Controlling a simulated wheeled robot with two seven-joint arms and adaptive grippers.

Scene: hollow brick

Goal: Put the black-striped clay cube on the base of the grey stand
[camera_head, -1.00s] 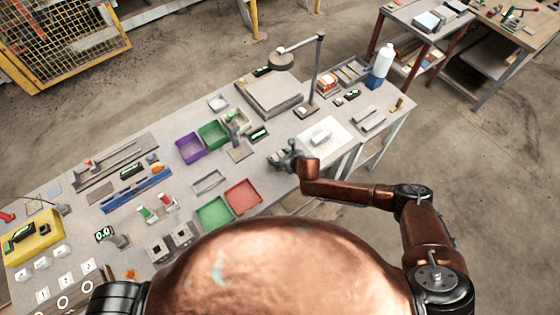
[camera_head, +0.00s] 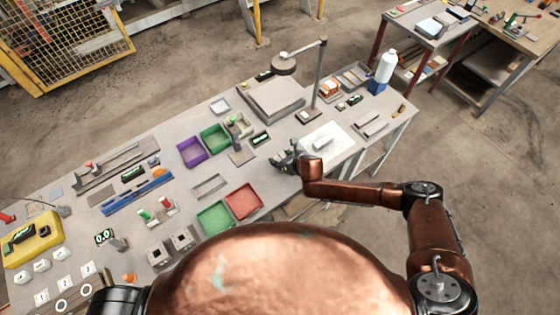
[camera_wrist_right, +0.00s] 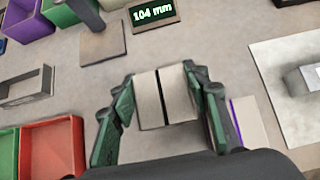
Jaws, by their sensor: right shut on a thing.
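The clay cube with one black stripe (camera_wrist_right: 165,97) sits between the fingers of my right gripper (camera_wrist_right: 160,105) in the right wrist view. The green-lined fingers press on both its sides. In the head view my right gripper (camera_head: 287,161) is over the bench and the cube is too small to make out. I cannot tell whether the cube clears the bench top. The grey stand (camera_head: 239,156) is just left of the gripper; its flat square base (camera_wrist_right: 103,49) shows bare ahead and left in the wrist view. My left gripper is out of view.
A purple-striped block (camera_wrist_right: 248,122) lies right of the right gripper. A display reading 104 mm (camera_wrist_right: 153,13) is beyond it. Green and red trays (camera_head: 242,201) are front left, a white plate (camera_head: 343,134) to the right. Bare bench lies between gripper and stand.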

